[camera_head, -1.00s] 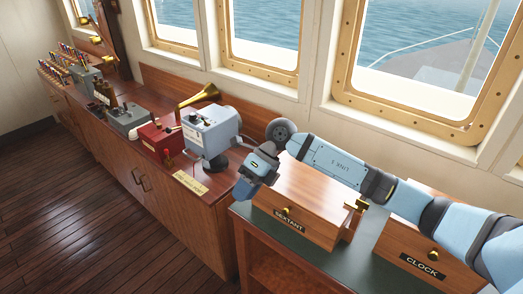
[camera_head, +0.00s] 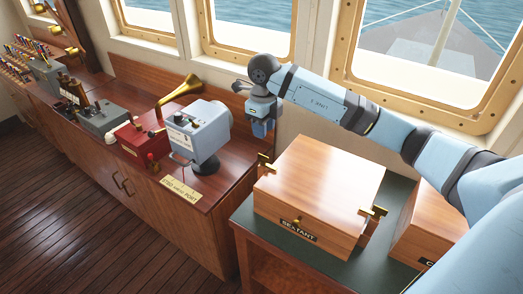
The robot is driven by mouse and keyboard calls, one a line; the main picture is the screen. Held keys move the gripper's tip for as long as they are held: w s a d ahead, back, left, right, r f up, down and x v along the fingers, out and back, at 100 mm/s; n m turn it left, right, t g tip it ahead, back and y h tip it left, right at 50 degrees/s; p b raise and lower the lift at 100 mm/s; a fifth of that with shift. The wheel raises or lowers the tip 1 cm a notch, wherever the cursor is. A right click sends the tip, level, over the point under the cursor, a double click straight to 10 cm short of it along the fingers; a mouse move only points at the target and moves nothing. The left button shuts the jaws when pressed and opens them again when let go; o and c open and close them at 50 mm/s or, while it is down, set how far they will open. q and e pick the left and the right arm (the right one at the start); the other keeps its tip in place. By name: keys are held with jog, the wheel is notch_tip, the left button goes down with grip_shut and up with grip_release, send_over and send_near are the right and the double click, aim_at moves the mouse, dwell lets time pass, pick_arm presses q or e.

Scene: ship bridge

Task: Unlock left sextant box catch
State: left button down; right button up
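The sextant box (camera_head: 318,182) is a brown wooden box with a dark "SEXTANT" label and a small brass knob on its front. It stands on the green-topped table. Its left brass catch (camera_head: 265,161) shows at the left edge of the box; I cannot tell its exact position. A right brass catch (camera_head: 374,211) sticks out at the right side. My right gripper (camera_head: 262,132) points down behind and above the left catch, apart from it in the picture. Its fingers are too small to tell open from shut. My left gripper is not in view.
The clock box (camera_head: 440,222) stands right of the sextant box, partly behind my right arm. The green table top (camera_head: 385,222) has a bare strip between the boxes.

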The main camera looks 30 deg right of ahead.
aim_at(263, 156)
notch_tip(263, 156, down, 10)
jog(key=shift+f+p, duration=0.1)
jog(key=shift+p, duration=0.8)
grip_shut()
